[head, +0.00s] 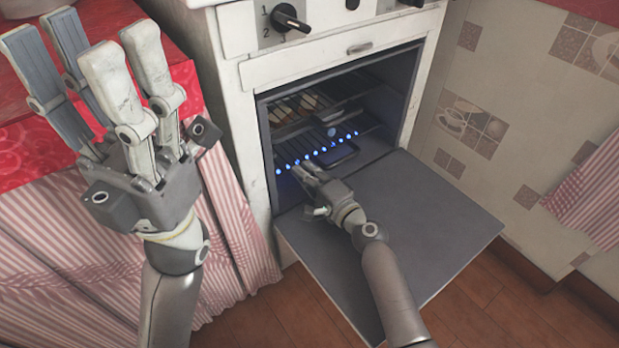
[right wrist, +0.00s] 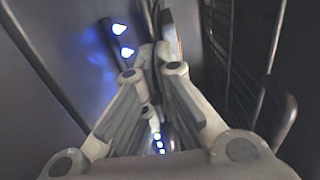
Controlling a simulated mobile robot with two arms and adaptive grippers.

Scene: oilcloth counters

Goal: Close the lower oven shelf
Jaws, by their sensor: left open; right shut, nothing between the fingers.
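The white oven (head: 228,90) stands with its grey door (head: 420,225) folded down flat. Inside, the lower shelf (head: 342,154) is a dark rack close to a row of blue flames; how far it is pulled out is hard to tell. My right gripper (head: 304,172) is shut and empty, reaching over the door into the opening, just in front of the flames. In the right wrist view its fingers (right wrist: 153,58) are together, with rack wires (right wrist: 248,50) to the right; contact with the shelf cannot be told. My left gripper (head: 84,48) is open and empty, raised outside, left of the oven.
An upper rack (head: 300,106) with light and brown pieces is above the flames. Black knobs (head: 285,18) are on the oven front. A counter with red cloth (head: 30,150) and a striped curtain (head: 60,255) stands at left; a tiled wall (head: 500,90) is at right.

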